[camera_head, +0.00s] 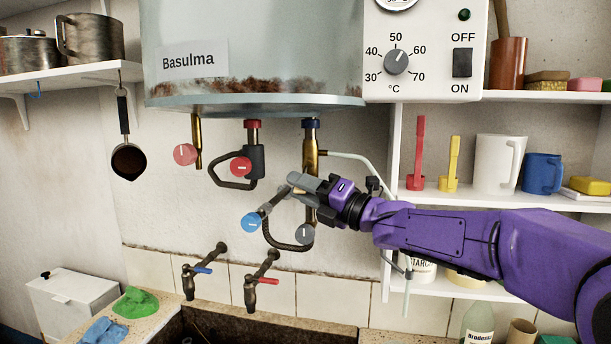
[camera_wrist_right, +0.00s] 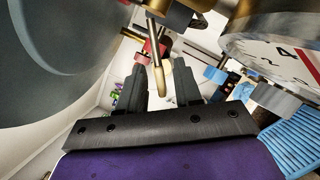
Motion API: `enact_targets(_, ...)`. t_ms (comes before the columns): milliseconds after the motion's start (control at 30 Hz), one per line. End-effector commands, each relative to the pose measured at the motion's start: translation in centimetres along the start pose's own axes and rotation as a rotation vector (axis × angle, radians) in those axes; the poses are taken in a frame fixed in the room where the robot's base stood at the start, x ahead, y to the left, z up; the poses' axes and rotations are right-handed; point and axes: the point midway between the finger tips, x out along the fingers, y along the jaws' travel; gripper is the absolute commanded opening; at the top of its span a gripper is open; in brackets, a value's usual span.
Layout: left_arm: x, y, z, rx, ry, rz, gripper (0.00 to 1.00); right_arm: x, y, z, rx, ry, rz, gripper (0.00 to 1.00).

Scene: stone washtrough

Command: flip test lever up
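A slim metal lever with a tan tip (camera_wrist_right: 160,75) shows in the right wrist view, hanging down in front of the gap between my right gripper's dark fingers. My right gripper (camera_wrist_right: 162,85) is open, with a clear space between the fingers; I cannot tell whether either one touches the lever. In the head view the right gripper (camera_head: 292,186) is at the brass valve (camera_head: 310,156) under the boiler, and it hides most of the fittings there. I cannot make out the lever clearly in that view. My left gripper is not in view.
The boiler (camera_head: 180,85) hangs close above. A blue knob (camera_head: 250,222), a grey knob (camera_head: 304,234) and a red knob (camera_head: 241,167) crowd the gripper. A white dial (camera_wrist_right: 285,60) is close at right in the wrist view. Shelves (camera_head: 440,197) stand at right.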

Motion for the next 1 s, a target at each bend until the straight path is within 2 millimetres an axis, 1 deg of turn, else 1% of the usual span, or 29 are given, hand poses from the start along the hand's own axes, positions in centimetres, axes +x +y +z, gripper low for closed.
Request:
enact_targets(33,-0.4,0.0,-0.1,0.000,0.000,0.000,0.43,0.4,0.1,0.1,0.000,0.000,0.000,0.34)
enact_targets(100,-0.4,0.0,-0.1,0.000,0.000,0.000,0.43,0.6,-0.1,0.1,0.001,-0.001,0.000,0.34)
enact_targets(300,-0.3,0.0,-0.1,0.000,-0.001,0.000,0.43,0.5,-0.3,0.2,0.002,-0.003,0.000,0.34)
enact_targets(333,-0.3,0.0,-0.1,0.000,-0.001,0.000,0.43,0.5,-0.3,0.2,0.002,-0.003,0.000,0.31)
enact_targets(367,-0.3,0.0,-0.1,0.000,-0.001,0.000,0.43,0.5,-0.3,0.2,0.001,-0.003,-0.001,0.21)
enact_targets(400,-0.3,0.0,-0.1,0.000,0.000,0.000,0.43,0.5,-0.3,0.2,0.001,-0.003,-0.001,0.08)
enact_targets(433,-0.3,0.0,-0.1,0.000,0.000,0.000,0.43,0.5,-0.3,0.2,0.001,-0.003,-0.001,0.00)
enact_targets(767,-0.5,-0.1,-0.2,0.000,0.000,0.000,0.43,0.5,-0.1,0.2,0.016,-0.002,-0.008,0.00)
enact_targets(1000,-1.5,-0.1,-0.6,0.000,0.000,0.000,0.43,0.6,0.7,0.3,0.115,-0.001,-0.051,0.00)
